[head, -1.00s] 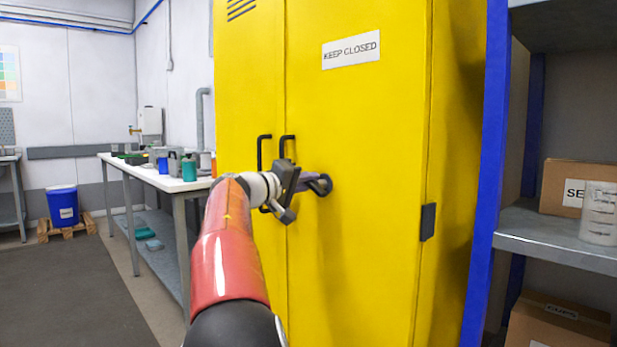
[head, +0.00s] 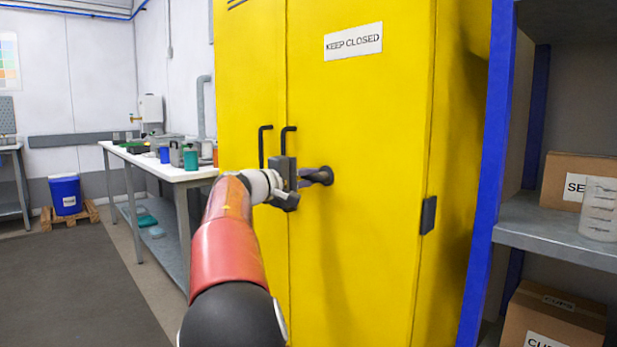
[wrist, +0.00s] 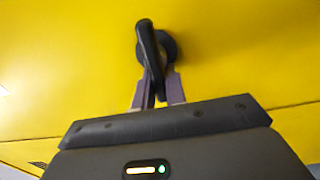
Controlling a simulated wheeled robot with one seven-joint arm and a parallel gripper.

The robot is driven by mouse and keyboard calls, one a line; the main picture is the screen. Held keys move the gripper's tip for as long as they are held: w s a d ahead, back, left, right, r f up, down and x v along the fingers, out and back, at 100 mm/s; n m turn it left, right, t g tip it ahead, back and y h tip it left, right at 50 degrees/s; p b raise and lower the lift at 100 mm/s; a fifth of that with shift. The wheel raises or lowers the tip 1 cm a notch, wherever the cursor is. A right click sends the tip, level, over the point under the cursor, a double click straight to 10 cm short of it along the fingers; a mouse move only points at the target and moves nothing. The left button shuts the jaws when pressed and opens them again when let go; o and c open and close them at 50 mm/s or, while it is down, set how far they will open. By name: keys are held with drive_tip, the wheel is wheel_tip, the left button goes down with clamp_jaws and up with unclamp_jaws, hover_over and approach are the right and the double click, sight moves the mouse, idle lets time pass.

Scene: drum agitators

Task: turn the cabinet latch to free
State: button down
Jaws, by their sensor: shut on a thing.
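The yellow cabinet (head: 370,130) stands ahead with both doors closed and two black handles (head: 286,145) side by side. The dark latch (head: 326,176) sits on a round base on the right door, right of the handles. In the wrist view the latch lever (wrist: 150,48) runs from its round base toward my gripper (wrist: 157,92). The two purple-grey fingers are shut on the lever, one on each side. In the head view my gripper (head: 305,178) reaches the latch from the left, and its fingers are partly hidden.
A blue-posted shelf (head: 560,235) with boxes stands close on the right. A white-topped bench (head: 160,170) with bottles is on the left. The floor (head: 80,265) at the left front is clear.

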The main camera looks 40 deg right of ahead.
drive_tip(key=c, duration=1.4)
unclamp_jaws()
drive_tip(key=shift+c, duration=0.2)
drive_tip(key=a+b, duration=0.1)
drive_tip(key=a, duration=0.6)
drive_tip(key=shift+s+a+b, duration=0.25)
drive_tip(key=shift+a+b, duration=0.05)
drive_tip(key=shift+a, duration=0.1)
